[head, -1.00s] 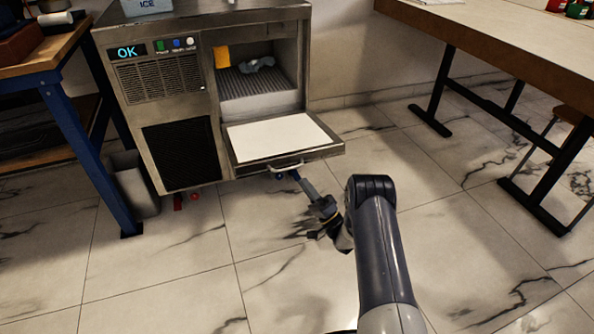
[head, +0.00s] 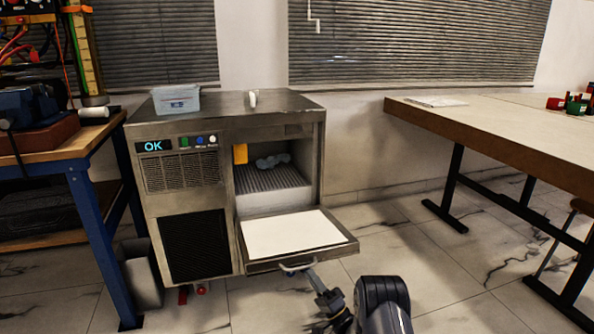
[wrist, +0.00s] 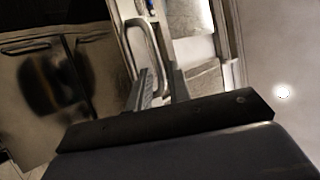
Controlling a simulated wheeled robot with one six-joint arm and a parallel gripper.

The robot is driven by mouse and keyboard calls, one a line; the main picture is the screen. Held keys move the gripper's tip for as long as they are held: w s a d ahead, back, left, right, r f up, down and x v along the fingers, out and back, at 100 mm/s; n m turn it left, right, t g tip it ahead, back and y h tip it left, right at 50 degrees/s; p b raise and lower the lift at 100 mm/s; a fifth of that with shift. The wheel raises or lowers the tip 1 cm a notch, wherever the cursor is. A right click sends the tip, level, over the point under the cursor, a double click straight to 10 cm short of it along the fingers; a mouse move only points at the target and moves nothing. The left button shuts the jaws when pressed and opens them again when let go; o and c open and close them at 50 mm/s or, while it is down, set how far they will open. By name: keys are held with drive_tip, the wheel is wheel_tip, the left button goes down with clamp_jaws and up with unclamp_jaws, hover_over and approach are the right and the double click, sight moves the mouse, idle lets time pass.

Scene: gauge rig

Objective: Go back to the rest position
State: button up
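My gripper (head: 314,277) is low in front of the ice machine (head: 180,190), close to the pale handle (head: 297,267) of its lowered door (head: 295,234). In the wrist view the two fingers of my gripper (wrist: 158,70) stand apart with a gap between them. The light handle loop (wrist: 133,45) shows just beyond the fingertips. Nothing is seen held between the fingers. Whether a finger touches the handle I cannot tell.
The machine's bay (head: 270,185) is open, with a grey lump (head: 272,161) inside. A blue-legged bench (head: 100,240) stands at left, a long table (head: 500,130) at right. A bin (head: 142,282) sits between bench and machine. Tiled floor is clear between machine and table.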

drive_tip(key=shift+b+x, duration=0.4)
drive_tip(key=shift+x, duration=1.75)
